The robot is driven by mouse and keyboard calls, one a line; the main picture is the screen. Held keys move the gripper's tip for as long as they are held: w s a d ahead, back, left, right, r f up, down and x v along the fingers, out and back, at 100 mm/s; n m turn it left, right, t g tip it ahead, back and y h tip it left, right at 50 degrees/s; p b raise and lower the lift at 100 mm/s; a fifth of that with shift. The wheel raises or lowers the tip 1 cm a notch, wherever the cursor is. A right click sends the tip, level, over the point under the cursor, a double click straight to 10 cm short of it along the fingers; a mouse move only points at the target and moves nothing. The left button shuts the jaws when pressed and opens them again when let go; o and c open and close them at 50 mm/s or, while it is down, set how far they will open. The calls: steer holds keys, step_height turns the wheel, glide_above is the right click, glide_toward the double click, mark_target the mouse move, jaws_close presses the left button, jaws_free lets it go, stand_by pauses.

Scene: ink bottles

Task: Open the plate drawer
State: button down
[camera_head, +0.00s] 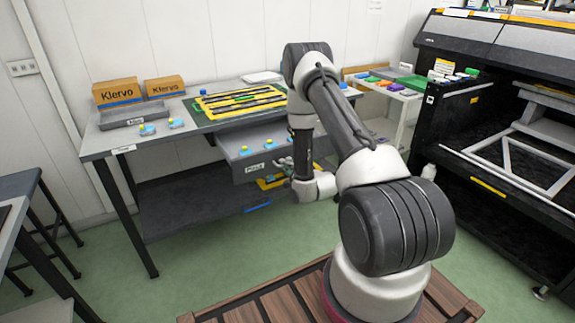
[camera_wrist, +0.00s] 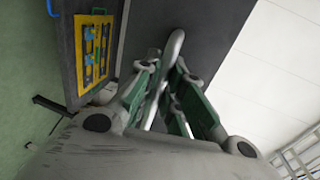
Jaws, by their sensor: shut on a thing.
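The plate drawer (camera_head: 241,174) is under the worktable, with a white label on its grey front. Its front stands out ahead of the table edge, so it looks at least partly pulled out. My gripper (camera_wrist: 164,78) is shut on a pale metal bar handle (camera_wrist: 174,46), which runs between its green-padded fingers in the wrist view. The dark face (camera_wrist: 210,30) beside the handle fills the upper middle of that view. In the head view my arm hides the drawer's right part and the handle.
The worktable (camera_head: 95,150) carries two Klervo boxes (camera_head: 118,93), a grey tray (camera_head: 135,116) and a yellow-framed plate (camera_head: 240,101). A yellow panel (camera_wrist: 95,45) shows beside the drawer in the wrist view. A large black machine (camera_head: 480,110) stands right; green floor (camera_head: 190,255) lies clear in front.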

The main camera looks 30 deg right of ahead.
steer(key=shift+s, duration=0.45)
steer(key=c, duration=1.5)
jaws_free()
steer(key=v, duration=1.2)
